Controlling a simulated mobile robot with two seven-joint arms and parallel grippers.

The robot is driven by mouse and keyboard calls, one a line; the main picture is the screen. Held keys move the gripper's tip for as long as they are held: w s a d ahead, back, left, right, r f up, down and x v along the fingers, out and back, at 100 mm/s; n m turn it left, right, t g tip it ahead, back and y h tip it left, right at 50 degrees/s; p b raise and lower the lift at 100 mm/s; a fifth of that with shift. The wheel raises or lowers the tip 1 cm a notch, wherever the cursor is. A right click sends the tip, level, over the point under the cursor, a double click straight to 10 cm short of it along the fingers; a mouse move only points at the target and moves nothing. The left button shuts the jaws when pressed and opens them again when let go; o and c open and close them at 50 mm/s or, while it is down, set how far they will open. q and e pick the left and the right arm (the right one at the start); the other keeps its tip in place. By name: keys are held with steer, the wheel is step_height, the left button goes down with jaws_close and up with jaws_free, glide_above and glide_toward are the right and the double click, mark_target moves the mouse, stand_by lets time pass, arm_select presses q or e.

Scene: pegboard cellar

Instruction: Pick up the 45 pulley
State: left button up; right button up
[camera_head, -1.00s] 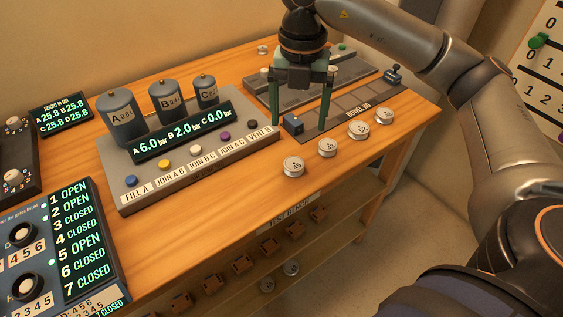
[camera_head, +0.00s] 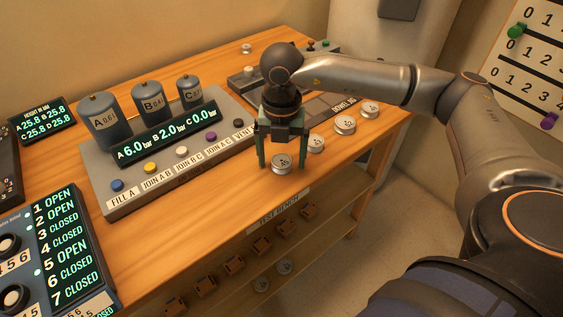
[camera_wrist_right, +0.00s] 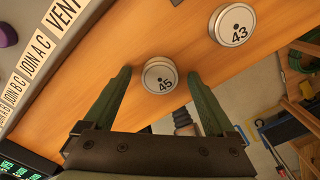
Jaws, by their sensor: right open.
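The 45 pulley is a silver disc (camera_head: 282,163) near the front edge of the wooden bench. In the right wrist view the pulley (camera_wrist_right: 160,76) shows its number 45 and a dark centre hole. My right gripper (camera_head: 282,165) is open above the bench, with its green fingers on either side of the pulley in the head view. In the wrist view the right gripper (camera_wrist_right: 158,78) has a fingertip on each side of the disc, with gaps visible. Whether the fingers are down at the pulley's height is hard to tell. My left gripper is not in view.
The 43 pulley (camera_wrist_right: 232,25) and other silver discs (camera_head: 345,125) stand in a row to the right. A grey pressure panel (camera_head: 180,165) with buttons is left of the gripper. The dowel jig (camera_head: 325,105) lies behind. The bench's front edge is close.

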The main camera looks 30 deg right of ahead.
steer(key=shift+c, duration=0.3)
steer(key=c, duration=1.4)
steer(key=shift+r, duration=0.15)
